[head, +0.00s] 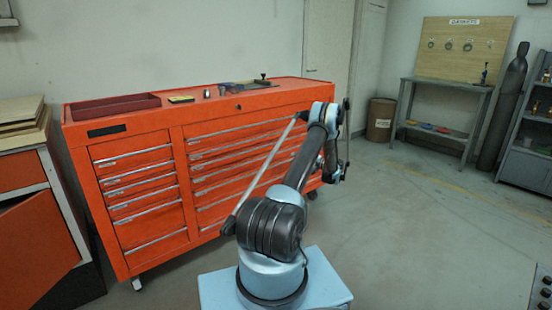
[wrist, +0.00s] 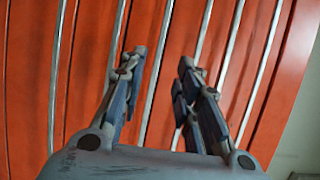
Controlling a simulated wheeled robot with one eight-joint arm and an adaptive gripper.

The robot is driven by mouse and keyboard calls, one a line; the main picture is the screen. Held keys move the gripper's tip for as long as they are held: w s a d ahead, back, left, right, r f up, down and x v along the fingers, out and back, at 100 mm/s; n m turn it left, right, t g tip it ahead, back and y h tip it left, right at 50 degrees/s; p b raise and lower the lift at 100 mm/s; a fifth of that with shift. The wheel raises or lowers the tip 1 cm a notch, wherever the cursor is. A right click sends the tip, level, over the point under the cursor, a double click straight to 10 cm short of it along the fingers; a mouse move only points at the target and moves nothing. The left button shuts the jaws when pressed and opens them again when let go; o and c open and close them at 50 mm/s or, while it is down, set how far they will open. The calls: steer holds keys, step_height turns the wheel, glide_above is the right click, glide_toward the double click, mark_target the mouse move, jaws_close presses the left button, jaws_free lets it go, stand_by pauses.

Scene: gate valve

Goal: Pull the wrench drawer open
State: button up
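The orange tool chest (head: 150,140) stands left of centre in the head view, with a narrow left bank of drawers and a wide right bank. All its drawers look shut. Labels are too small to read, so I cannot tell which is the wrench drawer. My gripper (wrist: 160,62) is open and empty in the wrist view, facing the orange drawer fronts (wrist: 275,75). One long pale drawer handle (wrist: 157,75) runs between its fingers; I see no clear contact. In the head view my arm hides part of the wide drawers, and the fingers are hard to make out.
A dark red tray (head: 115,107) and small tools lie on the chest top. A cabinet with an ajar orange door (head: 35,250) stands at the left. A brown drum (head: 380,120) and a workbench (head: 447,83) stand at the back right.

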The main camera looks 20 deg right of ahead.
mark_target(275, 154)
steer(key=x, duration=1.2)
steer(key=shift+w+a, duration=0.2)
steer(key=shift+a, duration=0.1)
